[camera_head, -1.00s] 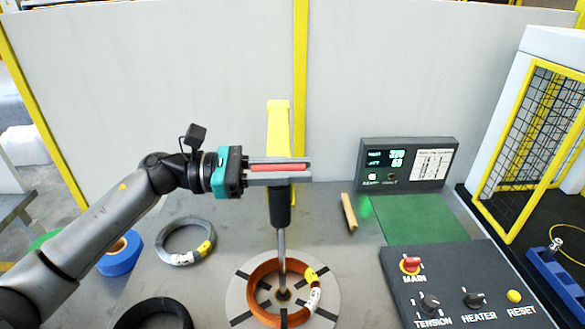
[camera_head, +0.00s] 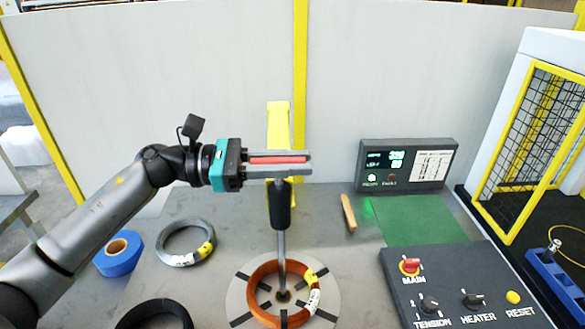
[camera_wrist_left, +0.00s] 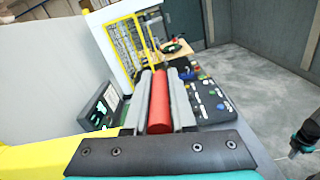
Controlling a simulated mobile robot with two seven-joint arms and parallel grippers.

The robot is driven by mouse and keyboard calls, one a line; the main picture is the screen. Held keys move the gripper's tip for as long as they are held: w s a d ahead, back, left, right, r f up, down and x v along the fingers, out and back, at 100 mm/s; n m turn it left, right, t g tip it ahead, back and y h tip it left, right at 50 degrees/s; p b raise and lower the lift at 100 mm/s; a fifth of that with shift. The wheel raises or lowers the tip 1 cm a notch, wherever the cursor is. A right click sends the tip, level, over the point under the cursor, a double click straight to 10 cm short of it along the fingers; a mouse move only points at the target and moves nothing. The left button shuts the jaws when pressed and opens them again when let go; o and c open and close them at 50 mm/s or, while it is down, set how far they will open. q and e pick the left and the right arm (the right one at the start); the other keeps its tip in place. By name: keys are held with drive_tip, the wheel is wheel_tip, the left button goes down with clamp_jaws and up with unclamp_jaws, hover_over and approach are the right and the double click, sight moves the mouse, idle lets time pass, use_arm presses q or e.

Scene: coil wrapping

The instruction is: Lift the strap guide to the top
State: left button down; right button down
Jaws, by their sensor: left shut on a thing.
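My left gripper (camera_head: 309,162) is shut on a red bar (camera_head: 277,160), which lies lengthwise between its fingers. The red bar also shows as a cylinder in the left wrist view (camera_wrist_left: 159,103). I take it as the strap guide's handle, though the join is hidden. Just below the fingers is a black grip (camera_head: 281,207) on a slim metal rod (camera_head: 282,250), which goes down into the copper coil (camera_head: 258,287). A yellow post (camera_head: 279,125) stands behind. Part of what looks like my right gripper (camera_wrist_left: 310,132) shows at the left wrist view's right edge; its jaws are unclear.
The copper coil lies on a round grey plate (camera_head: 237,298). A grey coil (camera_head: 166,245), a black coil (camera_head: 150,312) and a blue tape roll (camera_head: 118,256) lie left. The control panel (camera_head: 455,275), display box (camera_head: 408,160), green mat (camera_head: 425,222) and wooden piece (camera_head: 348,212) are right.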

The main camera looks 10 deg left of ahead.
use_arm(q)
wheel_tip(320, 180, up, 21)
drive_tip(key=p, duration=0.6)
drive_tip(key=c, duration=1.1)
unclamp_jaws()
drive_tip(key=o, duration=0.3)
drive_tip(key=shift+f, duration=0.1)
drive_tip(key=shift+o, duration=0.2)
drive_tip(key=shift+f, duration=0.1)
drive_tip(key=shift+a, duration=0.1)
